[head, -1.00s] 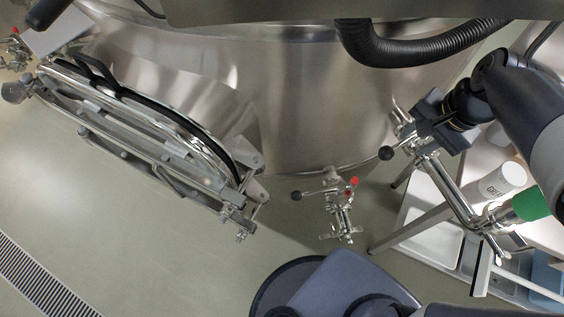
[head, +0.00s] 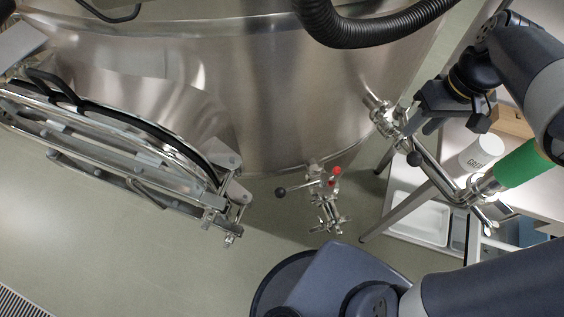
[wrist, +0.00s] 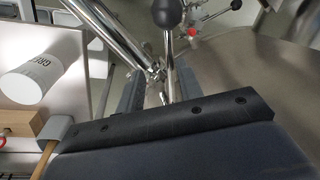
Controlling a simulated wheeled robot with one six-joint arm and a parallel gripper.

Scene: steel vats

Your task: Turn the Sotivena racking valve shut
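The steel vat (head: 270,95) carries a valve on its right side (head: 383,115), probably the racking valve; I can read no name on it. A bent steel pipe (head: 440,178) runs from it to a green hose end (head: 520,165). Its handle has a black ball knob (head: 414,158), which shows near the top of the wrist view (wrist: 167,12). My gripper (head: 437,120) is at this valve. In the wrist view its two fingers (wrist: 160,88) stand apart with the handle rod between them. Whether they touch it is hidden.
The manway door (head: 120,140) stands out at left. A white bottle (head: 481,154) and tray (head: 420,217) are at right. The floor (head: 130,250) is clear at front left.

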